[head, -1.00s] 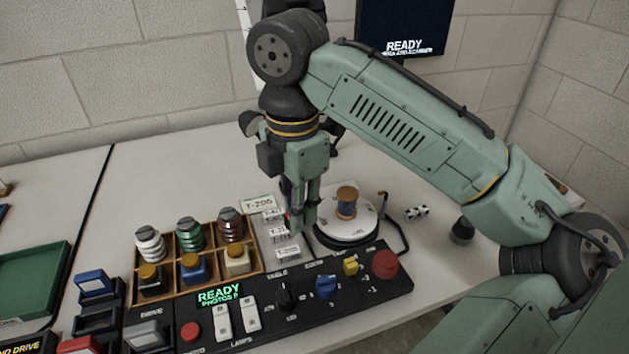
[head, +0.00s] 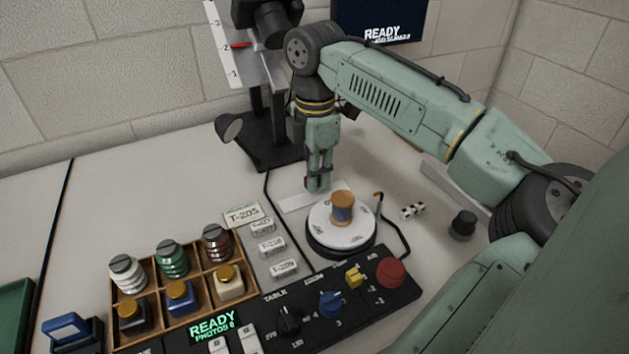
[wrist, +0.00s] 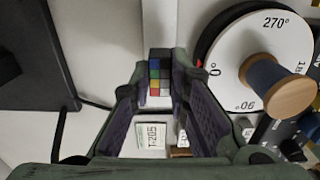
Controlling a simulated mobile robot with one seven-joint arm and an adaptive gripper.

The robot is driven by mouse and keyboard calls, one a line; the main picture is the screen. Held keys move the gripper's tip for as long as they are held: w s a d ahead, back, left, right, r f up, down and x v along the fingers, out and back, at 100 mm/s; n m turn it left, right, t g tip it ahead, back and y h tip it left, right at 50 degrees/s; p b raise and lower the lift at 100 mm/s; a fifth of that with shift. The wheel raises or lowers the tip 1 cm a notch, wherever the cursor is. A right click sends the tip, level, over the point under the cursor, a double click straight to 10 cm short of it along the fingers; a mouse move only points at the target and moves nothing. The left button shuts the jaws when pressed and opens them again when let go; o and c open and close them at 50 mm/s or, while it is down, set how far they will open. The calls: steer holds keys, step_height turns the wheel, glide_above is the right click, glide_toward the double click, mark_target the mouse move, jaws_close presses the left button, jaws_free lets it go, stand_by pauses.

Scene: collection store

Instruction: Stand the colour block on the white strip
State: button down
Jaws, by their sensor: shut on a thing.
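The colour block (wrist: 160,78), a small dark-edged block with a grid of coloured squares, is between my fingertips (wrist: 160,85) in the wrist view. My gripper (head: 318,188) is shut on it. In the head view my gripper points down over the white strip (head: 298,200), behind and left of the turntable, and the fingers mostly hide the block. The strip also shows in the wrist view (wrist: 159,25), running away beyond the block. I cannot tell whether the block touches the strip.
The round turntable (head: 325,237) with a wooden spool (head: 342,207) stands close on the right. A camera stand (head: 270,150) and lamp (head: 229,127) are behind. Label cards (head: 243,215), a compartment tray (head: 155,318) and a control panel (head: 370,292) are in front.

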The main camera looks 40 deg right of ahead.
steer(key=shift+f, duration=1.15)
steer(key=c, duration=1.5)
jaws_free()
steer(key=shift+f, duration=0.1)
steer(key=shift+c, duration=0.2)
step_height(320, 180, up, 12)
